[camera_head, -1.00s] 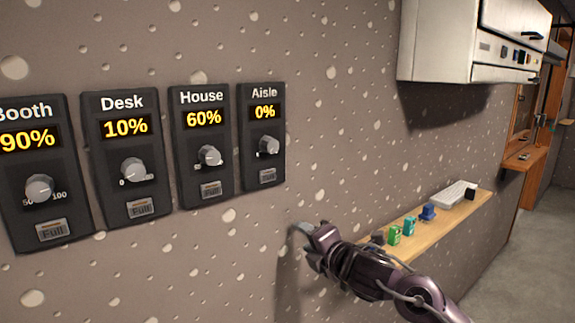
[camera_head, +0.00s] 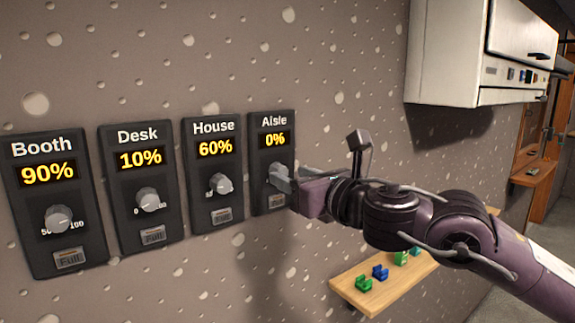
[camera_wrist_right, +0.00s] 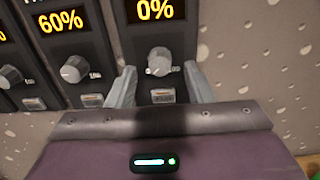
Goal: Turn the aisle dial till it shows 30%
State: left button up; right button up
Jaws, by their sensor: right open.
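The aisle panel (camera_head: 272,123) is the rightmost of the wall panels in the head view, and its display reads 0%. Its grey dial (camera_head: 274,174) is partly hidden by my right gripper (camera_head: 284,178). In the right wrist view the aisle dial (camera_wrist_right: 160,61) shows in full, just beyond and between the two open fingers of my right gripper (camera_wrist_right: 159,88). The fingers stand either side of the panel's lower part. My left gripper is not in view.
To the left are the house panel (camera_head: 212,129) at 60%, the desk panel (camera_head: 137,137) at 10% and the booth panel (camera_head: 42,150) at 90%. A wooden shelf (camera_head: 395,290) with small coloured items is below my right arm. A white cabinet (camera_head: 445,60) hangs at upper right.

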aim_at(279, 172)
jog(key=shift+p+x, duration=0.35)
jog(key=shift+x, duration=0.95)
jog(key=c, duration=1)
